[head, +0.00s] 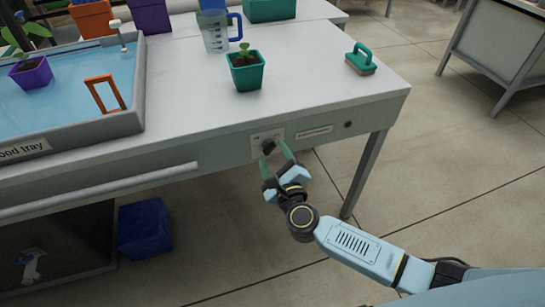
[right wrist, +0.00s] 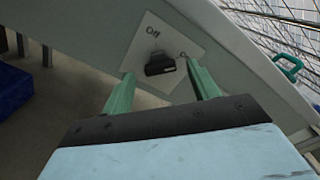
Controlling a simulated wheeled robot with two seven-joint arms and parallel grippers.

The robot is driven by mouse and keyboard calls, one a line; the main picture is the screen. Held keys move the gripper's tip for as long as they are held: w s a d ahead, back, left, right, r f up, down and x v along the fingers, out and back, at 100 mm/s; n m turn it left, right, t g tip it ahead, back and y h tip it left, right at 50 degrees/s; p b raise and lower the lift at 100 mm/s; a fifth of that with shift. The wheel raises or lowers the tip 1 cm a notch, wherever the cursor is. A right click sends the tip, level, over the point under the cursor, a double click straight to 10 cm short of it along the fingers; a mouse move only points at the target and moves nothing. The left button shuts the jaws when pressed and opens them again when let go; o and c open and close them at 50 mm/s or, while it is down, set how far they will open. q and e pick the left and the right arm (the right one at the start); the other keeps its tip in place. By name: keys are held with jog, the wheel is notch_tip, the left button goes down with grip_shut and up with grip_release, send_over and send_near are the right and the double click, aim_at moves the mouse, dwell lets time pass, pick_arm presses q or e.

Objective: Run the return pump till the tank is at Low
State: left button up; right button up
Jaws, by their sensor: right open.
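A black switch knob (head: 268,147) sits on a pale plate on the bench's front edge. In the right wrist view the knob (right wrist: 160,64) is between my fingers, beside the word "Off" on the plate (right wrist: 148,47). My right gripper (head: 274,155) is open, its green fingers on either side of the knob with gaps visible. The flood tray (head: 90,129) on the bench at left holds blue water. A dark tank (head: 75,240) stands under the bench at lower left; I cannot read a level on it. My left gripper is not in view.
On the bench (head: 200,110) are a green potted seedling (head: 246,75), a measuring jug (head: 215,32) and a green-handled brush (head: 360,60). A blue bin (head: 144,230) stands on the floor below.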

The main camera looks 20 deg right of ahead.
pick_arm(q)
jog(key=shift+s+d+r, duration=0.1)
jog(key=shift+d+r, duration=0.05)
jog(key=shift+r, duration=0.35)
pick_arm(e)
jog(key=shift+w, duration=0.75)
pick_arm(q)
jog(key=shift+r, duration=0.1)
pick_arm(e)
jog(key=c, duration=1)
